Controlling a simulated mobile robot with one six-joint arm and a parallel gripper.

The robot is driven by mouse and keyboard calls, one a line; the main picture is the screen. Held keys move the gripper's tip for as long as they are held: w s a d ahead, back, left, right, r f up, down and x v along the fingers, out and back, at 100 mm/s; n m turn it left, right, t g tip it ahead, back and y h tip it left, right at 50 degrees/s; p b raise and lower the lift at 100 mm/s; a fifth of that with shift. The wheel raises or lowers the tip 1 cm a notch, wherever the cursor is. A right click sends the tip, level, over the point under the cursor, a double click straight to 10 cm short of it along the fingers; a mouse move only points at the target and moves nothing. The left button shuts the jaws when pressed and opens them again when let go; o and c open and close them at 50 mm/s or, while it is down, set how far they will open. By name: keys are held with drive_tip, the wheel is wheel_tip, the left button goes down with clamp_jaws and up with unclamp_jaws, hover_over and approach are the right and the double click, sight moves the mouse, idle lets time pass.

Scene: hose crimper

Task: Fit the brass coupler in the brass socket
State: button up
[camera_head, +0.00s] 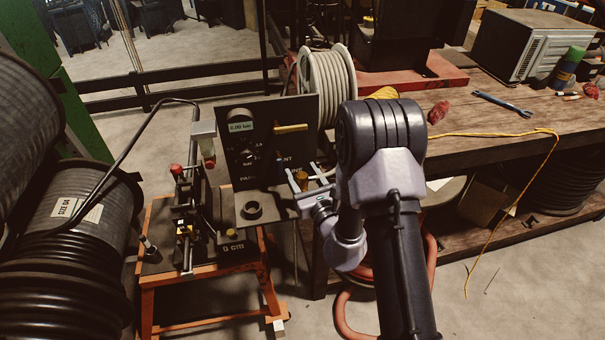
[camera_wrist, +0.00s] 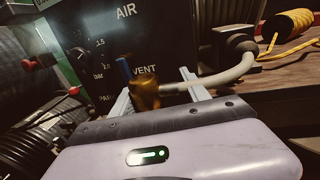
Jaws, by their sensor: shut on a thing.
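The brass coupler (camera_head: 301,180) is between the fingers of my gripper (camera_head: 305,188), in front of the lower right of a black panel. The wrist view shows the brass coupler (camera_wrist: 146,94) between both fingers of my gripper (camera_wrist: 158,97), near the VENT marking, with a grey hose (camera_wrist: 222,76) leading right from beside it. A short blue piece (camera_wrist: 123,68) shows just above and left of the brass. I cannot pick out the brass socket with certainty. I cannot tell whether the coupler touches the panel.
The black panel (camera_head: 265,108) carries a lit display, a knob and a brass-coloured rod (camera_head: 291,128). A black ring (camera_head: 252,211) sits on its lower ledge. An orange stand (camera_head: 205,270) is left below, the wooden bench (camera_head: 480,145) right. Black hose reels (camera_head: 75,220) fill the left.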

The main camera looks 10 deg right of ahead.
sight(302, 184)
drive_tip(key=shift+f+b, duration=1.5)
drive_tip(key=shift+f, duration=0.3)
drive_tip(key=o, duration=1.6)
drive_tip(key=shift+d, duration=0.1)
